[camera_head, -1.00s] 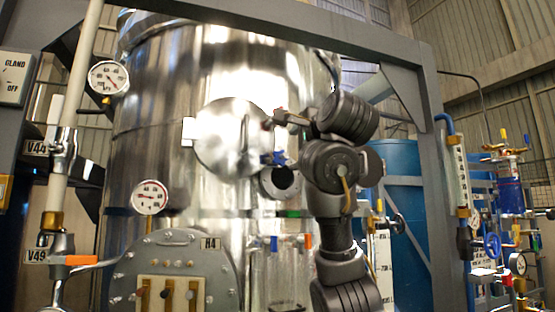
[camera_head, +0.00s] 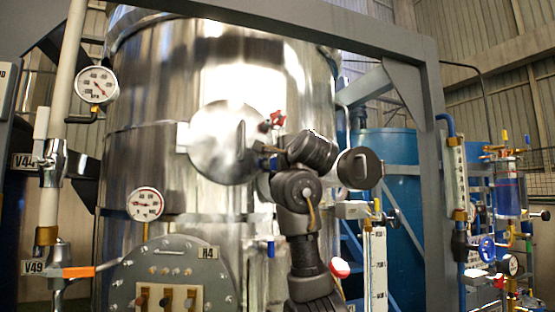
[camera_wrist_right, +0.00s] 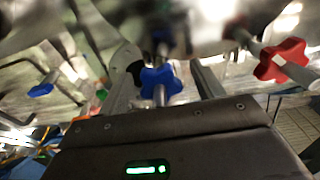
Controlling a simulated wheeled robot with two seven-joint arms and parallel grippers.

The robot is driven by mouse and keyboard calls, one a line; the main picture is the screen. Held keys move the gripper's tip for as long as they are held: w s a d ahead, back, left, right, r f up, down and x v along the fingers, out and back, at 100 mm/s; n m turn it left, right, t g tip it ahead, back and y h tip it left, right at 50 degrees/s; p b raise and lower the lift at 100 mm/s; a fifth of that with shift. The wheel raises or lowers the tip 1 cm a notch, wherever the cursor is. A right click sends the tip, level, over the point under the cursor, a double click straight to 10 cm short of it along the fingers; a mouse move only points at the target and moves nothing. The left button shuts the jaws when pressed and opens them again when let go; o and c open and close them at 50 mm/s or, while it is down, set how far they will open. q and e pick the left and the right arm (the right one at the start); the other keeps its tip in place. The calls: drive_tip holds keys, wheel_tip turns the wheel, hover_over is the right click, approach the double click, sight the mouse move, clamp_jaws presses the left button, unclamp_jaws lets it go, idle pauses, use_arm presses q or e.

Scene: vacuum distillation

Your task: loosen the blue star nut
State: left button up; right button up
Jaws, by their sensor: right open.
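The blue star nut (camera_wrist_right: 160,82) is in the middle of the right wrist view, on a thin stem. My right gripper (camera_wrist_right: 165,72) is open, with one finger on each side of the nut. I cannot tell whether either finger touches it. In the head view my right gripper (camera_head: 268,152) is at the right edge of the round polished lid (camera_head: 222,145) on the steel vessel and mostly hides the nut. A red star nut (camera_head: 277,119) is just above the gripper; it also shows in the right wrist view (camera_wrist_right: 281,60). My left gripper is not in view.
Another blue knob (camera_wrist_right: 40,90) is at the left of the right wrist view. A gauge (camera_head: 145,204) and a bolted flange marked H4 (camera_head: 175,252) are lower left on the vessel. A grey frame post (camera_head: 437,200) and blue tanks stand to the right.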

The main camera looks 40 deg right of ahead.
drive_tip(key=c, duration=1)
drive_tip(key=shift+f, duration=0.1)
